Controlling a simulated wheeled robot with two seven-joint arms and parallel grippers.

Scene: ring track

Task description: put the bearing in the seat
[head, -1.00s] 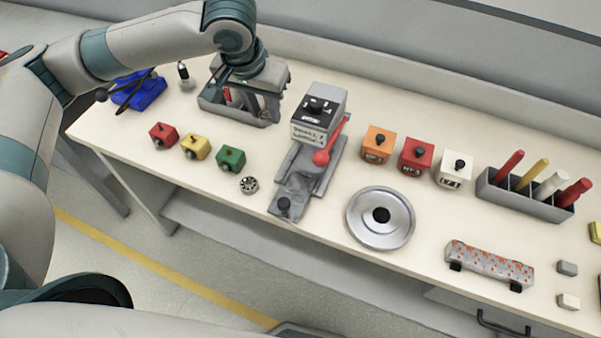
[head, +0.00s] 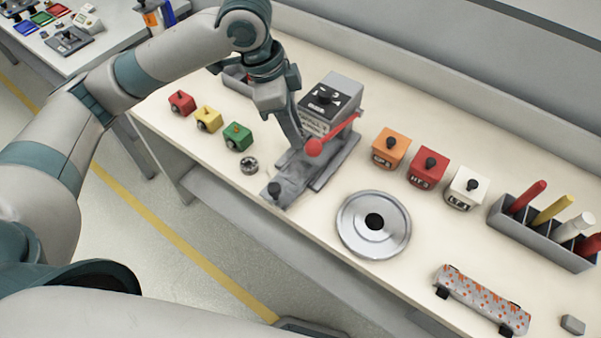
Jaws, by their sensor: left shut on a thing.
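A small round metal piece with dark spots, which looks like a bearing (head: 249,165), lies on the bench left of the grey press-like fixture (head: 290,185). The fixture has a box-shaped head with a dark top and a red lever ending in a red ball (head: 315,147). My left gripper (head: 302,142) is at the fixture, pointing down just left of the red ball. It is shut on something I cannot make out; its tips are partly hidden. I cannot make out the seat clearly. My right gripper is out of view.
Red (head: 181,103), yellow (head: 208,119) and green (head: 238,137) blocks stand on the left. A metal disc (head: 352,222) lies right of the fixture. Orange, red and white blocks and a grey rack (head: 501,222) stand further right. A grey bin (head: 236,78) is behind my arm.

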